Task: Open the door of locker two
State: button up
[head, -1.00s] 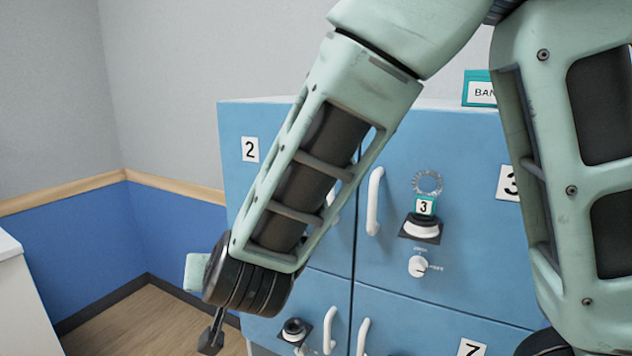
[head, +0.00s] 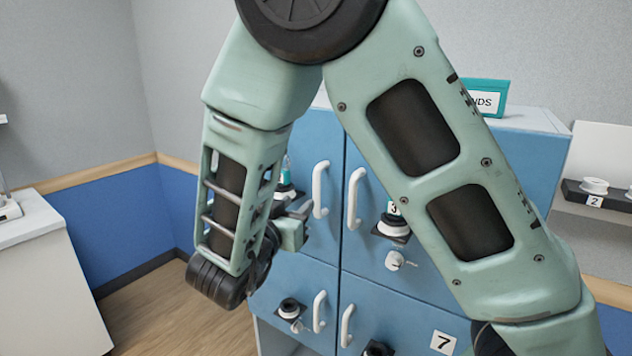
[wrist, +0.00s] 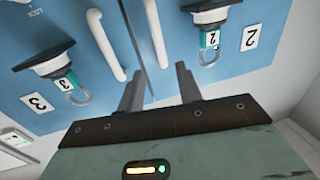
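The door of locker two (head: 327,151) is the upper left blue door and looks shut; my arm covers much of it in the head view. Its white handle (head: 320,190) stands at its right edge. Its lock (wrist: 210,14), with a teal tag "2" (wrist: 212,40) and a ring, shows in the wrist view, as does the number plate "2" (wrist: 250,37). My gripper (head: 303,208) is open and empty, just left of the handle in the head view. In the wrist view the end of that handle (wrist: 156,35) appears between the fingertips (wrist: 161,70); contact cannot be told.
Lower doors have handles (head: 319,312) and knobs. A white counter (head: 45,270) is at left. Open floor (head: 160,310) lies between.

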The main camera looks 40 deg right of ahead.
aim_at(315, 187)
jog(key=p+x, duration=0.3)
jog(key=x, duration=0.8)
jog(key=shift+w+d, duration=0.15)
jog(key=shift+d, duration=0.05)
grip_shut()
